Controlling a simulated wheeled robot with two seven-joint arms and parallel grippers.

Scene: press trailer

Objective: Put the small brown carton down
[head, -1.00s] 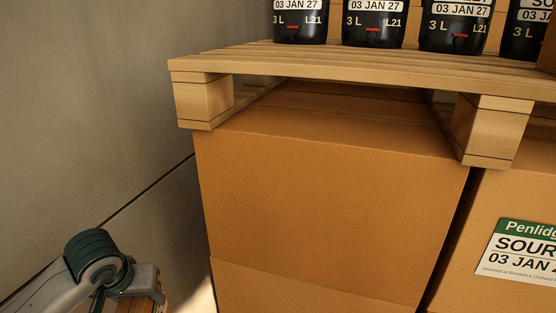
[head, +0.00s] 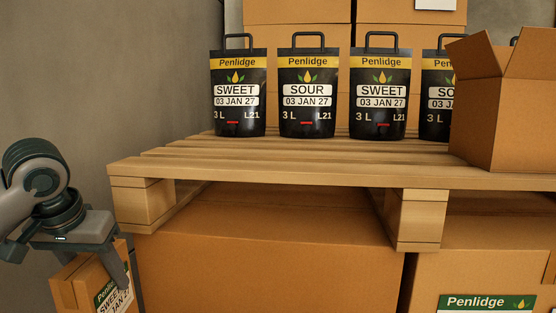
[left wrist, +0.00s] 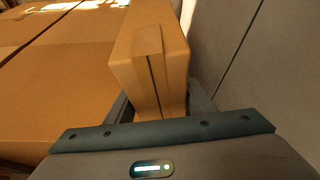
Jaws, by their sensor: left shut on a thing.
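The small brown carton (head: 85,284) hangs at the lower left of the head view, with a green and white label reading Penlidge and SWEET on its side. My left gripper (head: 98,262) is shut on it from above. In the left wrist view the carton (left wrist: 150,62) sits between the two fingers, its taped narrow side showing. It is held beside the stacked large boxes, left of the pallet. Its lower part is cut off in the head view. My right gripper is not in view.
A wooden pallet (head: 250,172) rests on large brown boxes (head: 270,255). Several black pouches (head: 308,95) stand along it, with an open carton (head: 500,115) at right. Bare slats lie in front of the pouches. A grey wall (head: 120,80) is at left.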

